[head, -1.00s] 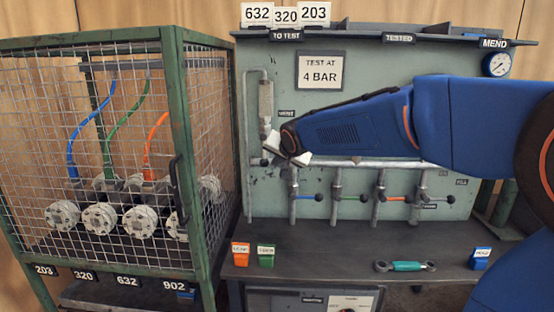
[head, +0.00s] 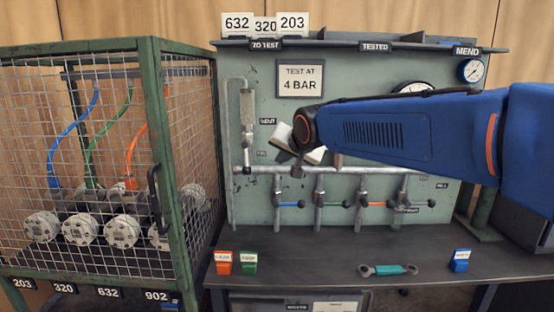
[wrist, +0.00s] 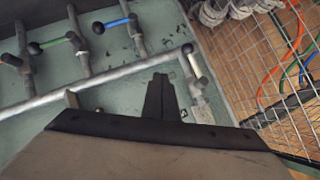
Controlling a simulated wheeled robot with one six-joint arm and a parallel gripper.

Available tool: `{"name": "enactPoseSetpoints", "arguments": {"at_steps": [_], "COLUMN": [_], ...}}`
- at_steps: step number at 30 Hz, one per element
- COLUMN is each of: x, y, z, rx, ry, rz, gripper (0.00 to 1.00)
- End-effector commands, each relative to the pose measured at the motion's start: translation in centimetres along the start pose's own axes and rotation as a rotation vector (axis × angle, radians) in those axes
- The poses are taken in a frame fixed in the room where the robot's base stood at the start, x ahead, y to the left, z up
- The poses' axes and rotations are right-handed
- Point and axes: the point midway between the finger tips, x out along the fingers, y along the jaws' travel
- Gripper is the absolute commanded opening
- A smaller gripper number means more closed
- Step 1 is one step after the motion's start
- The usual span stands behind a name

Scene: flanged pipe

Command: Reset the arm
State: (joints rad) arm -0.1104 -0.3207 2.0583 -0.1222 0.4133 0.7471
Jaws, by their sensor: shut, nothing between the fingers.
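My blue arm reaches in from the right in the head view. My gripper (head: 299,152) is in front of the green test panel (head: 250,110), just above the horizontal grey pipe (head: 350,169). In the wrist view my gripper's dark fingers (wrist: 161,95) are together at the centre, with nothing between them. The pipe (wrist: 110,76) runs diagonally behind the fingers there. I cannot tell exactly how far the fingers are from it.
A green mesh cage (head: 148,90) with flanged parts (head: 80,229) and coloured hoses stands at left. On the bench (head: 310,250) are an orange tag block (head: 223,264), a green one (head: 249,265), a teal-handled wrench (head: 390,270) and a blue block (head: 460,262). Valve levers (head: 290,204) stick out below the pipe.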

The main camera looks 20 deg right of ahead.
Motion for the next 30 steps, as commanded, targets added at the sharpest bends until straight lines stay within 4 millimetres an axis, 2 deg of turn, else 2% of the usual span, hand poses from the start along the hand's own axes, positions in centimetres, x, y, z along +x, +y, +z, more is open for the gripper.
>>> {"name": "enactPoseSetpoints", "arguments": {"at_steps": [15,19,23,30], "x": [-0.4,-1.0,-3.0,-8.6], "y": [0.1,0.9,4.0,12.4], "z": [0.0,0.7,3.6,12.9], "rx": [0.001,-0.015,-0.079,-0.27], "ry": [0.001,-0.01,-0.059,-0.231], "rz": [0.0,0.011,0.057,0.159], "gripper": [0.0,0.0,0.0,0.0]}}
